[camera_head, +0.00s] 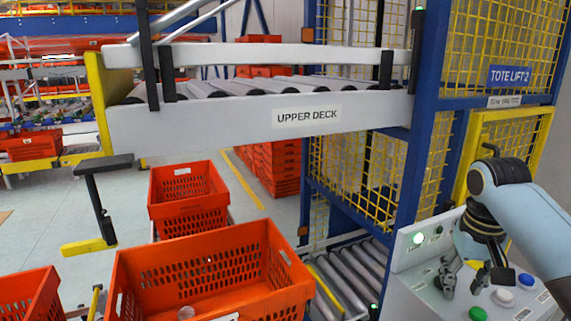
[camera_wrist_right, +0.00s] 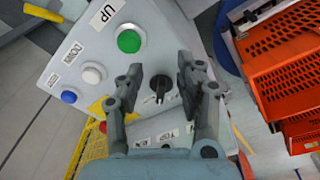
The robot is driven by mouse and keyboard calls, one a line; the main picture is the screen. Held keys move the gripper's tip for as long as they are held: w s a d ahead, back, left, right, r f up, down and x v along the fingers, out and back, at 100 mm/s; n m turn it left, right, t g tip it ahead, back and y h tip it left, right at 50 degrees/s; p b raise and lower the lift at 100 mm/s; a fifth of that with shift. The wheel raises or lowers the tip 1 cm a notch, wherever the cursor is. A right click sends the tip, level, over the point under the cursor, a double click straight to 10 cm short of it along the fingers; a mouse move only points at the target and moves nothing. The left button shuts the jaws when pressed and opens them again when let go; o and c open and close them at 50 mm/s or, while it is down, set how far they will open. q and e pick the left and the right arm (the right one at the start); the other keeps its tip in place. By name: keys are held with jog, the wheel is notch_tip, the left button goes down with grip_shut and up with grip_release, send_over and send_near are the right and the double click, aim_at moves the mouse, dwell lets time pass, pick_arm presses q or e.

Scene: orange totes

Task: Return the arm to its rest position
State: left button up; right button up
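My right arm (camera_head: 530,215) comes in from the right edge of the head view. My right gripper (camera_head: 466,280) hangs over the grey control panel (camera_head: 405,262), with its fingers apart. In the right wrist view the same gripper (camera_wrist_right: 158,82) is open and empty. A black rotary knob (camera_wrist_right: 160,86) on the panel shows between its fingertips; I cannot tell whether they touch it. My left arm and left gripper are not in view.
The panel has a green button (camera_wrist_right: 129,41), a white button (camera_wrist_right: 93,74) and a blue button (camera_wrist_right: 69,96). An orange tote (camera_head: 215,275) stands in front. The roller upper deck (camera_head: 200,128) and blue lift frame (camera_head: 425,150) stand behind.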

jog(key=s+a+f+n+t, duration=0.1)
jog(key=s+a+f, duration=0.1)
jog(key=s, duration=0.5)
jog(key=s+a+f+n, duration=0.1)
jog(key=s+a, duration=0.1)
jog(key=s, duration=0.5)
jog(key=s+a+r+n+t, duration=0.1)
jog(key=s+r, duration=0.2)
jog(key=s, duration=0.4)
jog(key=s+a+r+n+t, duration=0.1)
jog(key=s+a+r, duration=0.1)
jog(key=s, duration=0.5)
notch_tip(320, 180, down, 41)
jog(key=s+d+g+b, duration=0.2)
jog(key=d+b, duration=0.1)
jog(key=b, duration=1)
jog(key=s+f+b, duration=0.5)
jog(key=s+f, duration=0.4)
jog(key=f, duration=0.3)
jog(key=s+f+g+b, duration=0.1)
jog(key=s+f+b, duration=0.4)
jog(key=s+f, duration=0.4)
notch_tip(320, 180, down, 4)
jog(key=shift+d+r+m, duration=0.25)
jog(key=shift+d+m, duration=0.15)
jog(key=shift+s, duration=0.1)
jog(key=shift+s, duration=0.1)
